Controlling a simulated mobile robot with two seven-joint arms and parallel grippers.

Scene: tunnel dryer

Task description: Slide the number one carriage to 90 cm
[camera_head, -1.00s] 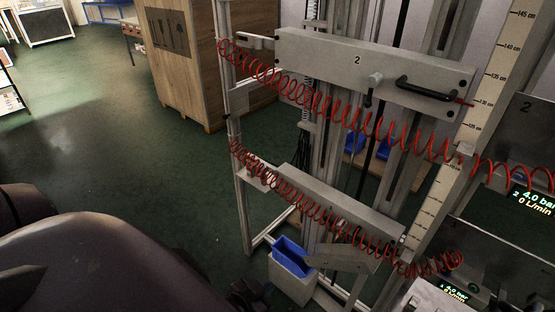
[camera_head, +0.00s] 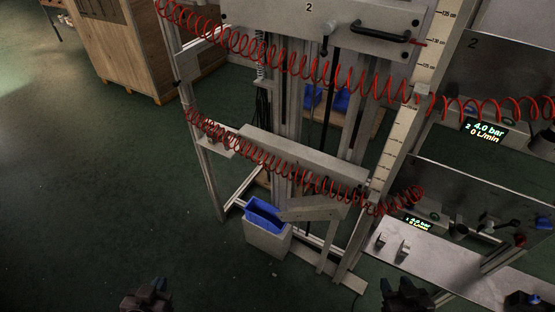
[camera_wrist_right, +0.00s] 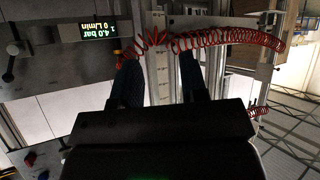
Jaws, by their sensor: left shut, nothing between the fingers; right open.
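A lower grey carriage beam (camera_head: 305,153) runs across the upright frame, below the carriage marked 2 (camera_head: 290,18). I can read no number on the lower beam, and red coiled hose covers part of its front. A pale scale (camera_head: 393,150) with centimetre marks stands at its right end; the lower figures are too small to read. My left gripper (camera_head: 148,292) is at the bottom edge, low and left of the frame, shut and empty. My right gripper (camera_head: 407,290) is at the bottom right, apart from the carriage. Its spread fingers show in the right wrist view (camera_wrist_right: 160,80).
Red coiled hoses (camera_head: 290,165) cross the frame. A grey bin with blue lining (camera_head: 268,240) stands at its foot. Panels with lit displays (camera_head: 484,131) and a metal shelf (camera_head: 440,265) are at the right. A wooden crate (camera_head: 140,45) stands behind; the floor at left is clear.

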